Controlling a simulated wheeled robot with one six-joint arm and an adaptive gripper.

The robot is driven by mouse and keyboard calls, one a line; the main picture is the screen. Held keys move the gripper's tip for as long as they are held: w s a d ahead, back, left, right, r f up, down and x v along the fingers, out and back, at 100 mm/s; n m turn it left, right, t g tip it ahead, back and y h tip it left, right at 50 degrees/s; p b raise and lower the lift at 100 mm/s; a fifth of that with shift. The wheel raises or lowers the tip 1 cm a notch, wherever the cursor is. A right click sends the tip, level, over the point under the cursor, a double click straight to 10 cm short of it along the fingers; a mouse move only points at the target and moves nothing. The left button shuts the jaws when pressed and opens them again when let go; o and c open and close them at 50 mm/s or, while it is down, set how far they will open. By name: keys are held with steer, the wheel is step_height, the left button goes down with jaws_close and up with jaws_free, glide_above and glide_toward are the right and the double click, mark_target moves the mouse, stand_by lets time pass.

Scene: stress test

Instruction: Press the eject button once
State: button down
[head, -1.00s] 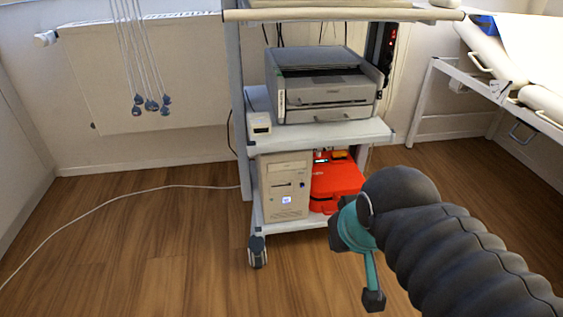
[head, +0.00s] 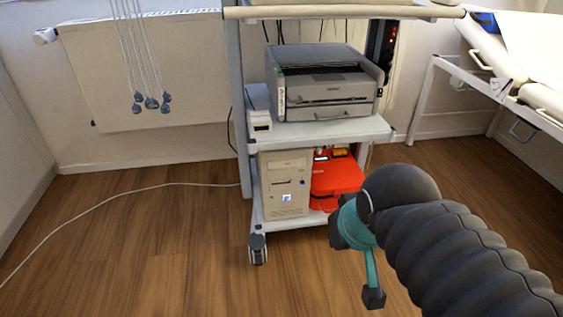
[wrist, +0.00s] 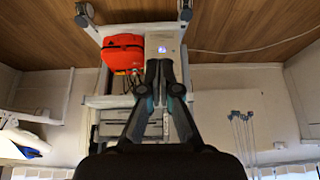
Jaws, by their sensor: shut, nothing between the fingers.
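A beige computer tower (head: 285,188) stands on the cart's bottom shelf in the head view, with a dark drive slot (head: 282,183) and a blue-white lit spot (head: 286,198) on its front. I cannot make out which small mark is the eject button. The wrist view is upside down; the tower (wrist: 172,44) shows there with the lit spot (wrist: 162,49). My gripper (wrist: 159,62) is shut and empty, its fingertips overlapping the tower's front in that picture. The tips look short of the tower and hide part of its front.
A red case (head: 336,182) sits right of the tower in the head view. A grey printer (head: 325,88) and a small white device (head: 259,115) are on the shelf above (head: 345,133). A white cable (head: 110,200) crosses the floor. The floor in front is clear.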

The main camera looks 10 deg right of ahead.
stand_by(0.8)
steer(key=w+a+f+m+g+y+b, duration=0.1)
steer(key=w+f+m+g+y+b, duration=0.45)
steer(key=w+f, duration=1.35)
steer(key=w+d+f+m+t+b, duration=0.1)
steer(key=w+d+t, duration=0.1)
steer(key=w, duration=0.3)
steer(key=w+d+f+m+t+h+b, duration=0.1)
steer(key=w+d+f+m+t+b, duration=0.1)
steer(key=w+t, duration=0.2)
steer(key=w+d+f+m+t+b, duration=0.2)
steer(key=w+t, duration=0.1)
steer(key=w, duration=0.3)
steer(key=shift+w+h, duration=0.3)
steer(key=shift+h, duration=0.05)
steer(key=shift+w+m, duration=0.1)
steer(key=shift+m, duration=0.15)
